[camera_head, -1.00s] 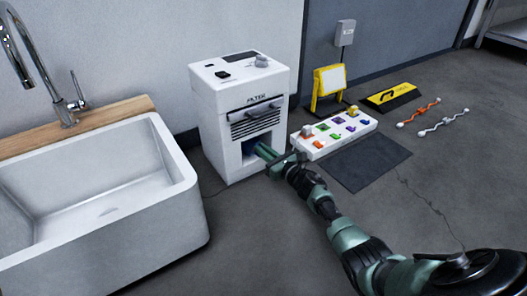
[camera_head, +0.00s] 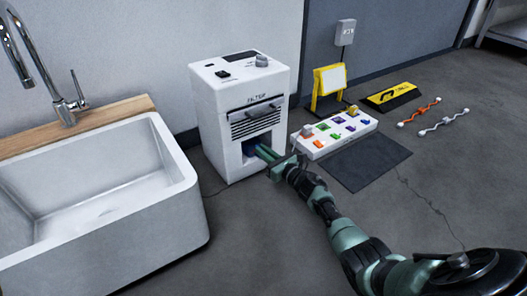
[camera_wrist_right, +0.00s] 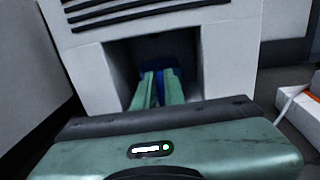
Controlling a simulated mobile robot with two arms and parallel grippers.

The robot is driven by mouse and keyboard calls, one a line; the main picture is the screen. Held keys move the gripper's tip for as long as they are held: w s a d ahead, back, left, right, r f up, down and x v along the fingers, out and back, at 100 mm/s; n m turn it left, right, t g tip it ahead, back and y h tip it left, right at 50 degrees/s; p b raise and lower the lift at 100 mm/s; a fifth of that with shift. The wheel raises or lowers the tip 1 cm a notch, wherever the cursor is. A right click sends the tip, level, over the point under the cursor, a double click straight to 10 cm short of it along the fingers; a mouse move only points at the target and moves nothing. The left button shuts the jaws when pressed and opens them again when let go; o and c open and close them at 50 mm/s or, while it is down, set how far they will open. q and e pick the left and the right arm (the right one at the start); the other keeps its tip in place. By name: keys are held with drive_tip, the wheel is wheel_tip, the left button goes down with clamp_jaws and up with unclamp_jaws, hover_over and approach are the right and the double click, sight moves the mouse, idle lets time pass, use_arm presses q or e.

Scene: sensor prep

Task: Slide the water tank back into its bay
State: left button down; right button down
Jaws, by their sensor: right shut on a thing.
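The white filter unit (camera_head: 212,115) stands on the floor, with a dark open bay (camera_wrist_right: 122,62) low in its front. My right gripper (camera_head: 261,150) reaches into this bay, and its two green fingers also show in the right wrist view (camera_wrist_right: 158,88). The fingers are shut on a dark blue part of the water tank (camera_wrist_right: 171,74) inside the bay. Most of the tank is hidden by shadow, the fingers and the housing, so its depth in the bay cannot be told. My left gripper is out of view.
A white sink (camera_head: 165,215) with a wooden ledge stands left of the unit. A white tray (camera_head: 322,146) with coloured pieces lies close to its right. A dark mat (camera_head: 365,163), a yellow stand (camera_head: 318,90) and a yellow-black block (camera_head: 392,97) are farther right.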

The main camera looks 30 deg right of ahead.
drive_tip(key=shift+f, duration=0.3)
drive_tip(key=c, duration=1.4)
unclamp_jaws()
drive_tip(key=s+d+p, duration=0.1)
drive_tip(key=s+p, duration=0.3)
drive_tip(key=s, duration=0.8)
drive_tip(key=shift+p, duration=0.4)
drive_tip(key=shift+a, duration=0.1)
